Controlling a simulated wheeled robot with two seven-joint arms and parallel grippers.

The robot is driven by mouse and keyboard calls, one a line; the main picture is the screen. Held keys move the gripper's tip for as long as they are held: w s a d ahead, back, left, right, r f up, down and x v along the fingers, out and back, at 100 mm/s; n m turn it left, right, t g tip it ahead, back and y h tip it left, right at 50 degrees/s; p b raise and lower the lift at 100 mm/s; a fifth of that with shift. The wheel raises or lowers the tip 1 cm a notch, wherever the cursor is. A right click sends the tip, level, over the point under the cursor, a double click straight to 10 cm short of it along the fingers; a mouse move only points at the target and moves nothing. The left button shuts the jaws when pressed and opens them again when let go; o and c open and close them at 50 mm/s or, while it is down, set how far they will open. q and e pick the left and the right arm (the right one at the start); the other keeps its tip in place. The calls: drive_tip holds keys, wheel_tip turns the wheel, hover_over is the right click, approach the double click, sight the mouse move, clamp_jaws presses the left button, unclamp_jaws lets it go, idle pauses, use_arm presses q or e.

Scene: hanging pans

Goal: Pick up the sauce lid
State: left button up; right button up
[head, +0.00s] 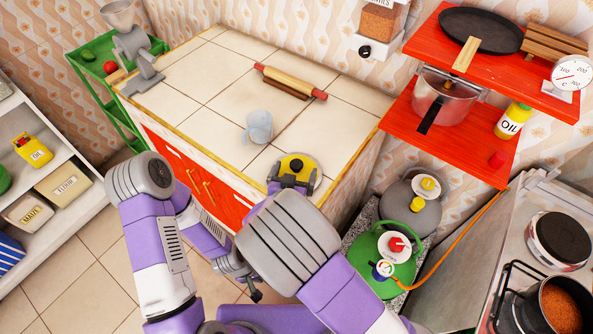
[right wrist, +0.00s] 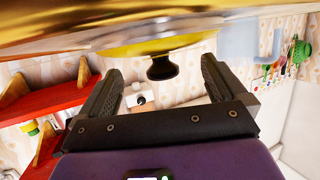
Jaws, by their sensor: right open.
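The sauce lid (head: 298,162), yellow with a black knob, lies at the near right part of the tiled counter. My right gripper (head: 290,184) is at its near side, partly covering it. In the right wrist view the lid's yellow and gold surface (right wrist: 150,45) fills the top, and its black knob (right wrist: 162,68) shows between the fingers of the open right gripper (right wrist: 147,62), with a gap on each side. My left gripper (head: 243,280) hangs low over the floor in front of the cabinet, away from the lid; its jaws are too small to read.
A grey-blue cup-like object (head: 258,127) stands close behind the lid, and a rolling pin (head: 290,81) lies farther back. A meat grinder (head: 135,55) stands at the far left corner. Red shelves (head: 440,135) with a pot and green gas cylinder (head: 375,262) are right.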

sight(295, 170)
drive_tip(key=x, duration=0.3)
drive_tip(key=shift+w+f, duration=0.1)
drive_tip(key=shift+f, duration=0.05)
drive_tip(key=shift+a, duration=0.1)
drive_tip(key=shift+c, duration=0.4)
